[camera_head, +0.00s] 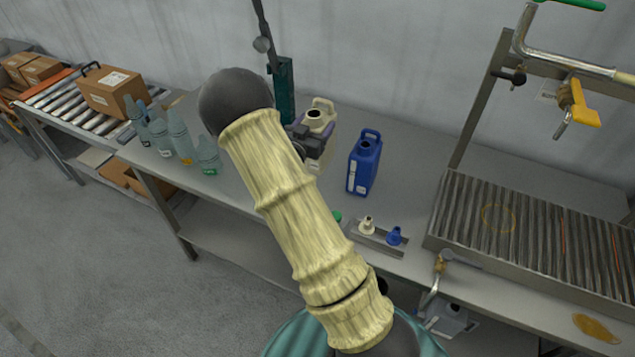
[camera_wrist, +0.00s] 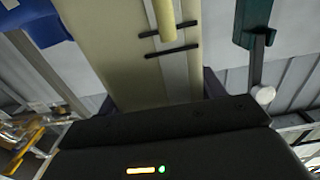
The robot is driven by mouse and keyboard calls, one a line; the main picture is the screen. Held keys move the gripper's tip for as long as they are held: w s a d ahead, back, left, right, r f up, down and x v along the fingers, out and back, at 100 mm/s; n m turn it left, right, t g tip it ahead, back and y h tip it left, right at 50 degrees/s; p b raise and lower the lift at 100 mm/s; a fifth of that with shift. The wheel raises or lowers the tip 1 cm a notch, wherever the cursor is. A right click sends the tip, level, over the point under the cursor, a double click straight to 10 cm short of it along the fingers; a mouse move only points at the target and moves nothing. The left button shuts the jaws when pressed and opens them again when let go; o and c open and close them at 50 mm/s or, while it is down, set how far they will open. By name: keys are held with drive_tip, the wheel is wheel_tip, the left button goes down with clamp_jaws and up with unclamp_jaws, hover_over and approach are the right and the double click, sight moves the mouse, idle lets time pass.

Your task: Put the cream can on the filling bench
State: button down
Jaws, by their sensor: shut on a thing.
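The cream can (camera_head: 326,134), with an open dark neck and a handle on top, stands upright at the filling bench (camera_head: 412,160) in the head view. It fills the upper middle of the wrist view (camera_wrist: 115,50), close up. My gripper (camera_head: 307,143) is shut on the cream can; its dark fingers show at either side of the can in the wrist view (camera_wrist: 158,92). My arm hides part of the can's left side and base, so I cannot tell whether its bottom touches the bench top.
A blue can (camera_head: 364,163) stands right of the cream can. A small tray (camera_head: 376,239) with cream and blue caps lies in front. Grey bottles (camera_head: 181,138) stand left, a teal post (camera_head: 285,92) behind, a slatted drain tray (camera_head: 520,225) right. Bench space behind the blue can is clear.

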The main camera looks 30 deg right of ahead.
drive_tip(key=shift+f+p, duration=0.75)
drive_tip(key=shift+f, duration=2.15)
drive_tip(key=shift+f+p, duration=0.6)
drive_tip(key=shift+f, duration=1.4)
drive_tip(key=shift+c, duration=1.1)
unclamp_jaws()
drive_tip(key=shift+f, duration=0.15)
drive_tip(key=b+v, duration=0.4)
drive_tip(key=v, duration=0.8)
drive_tip(key=shift+b, duration=0.35)
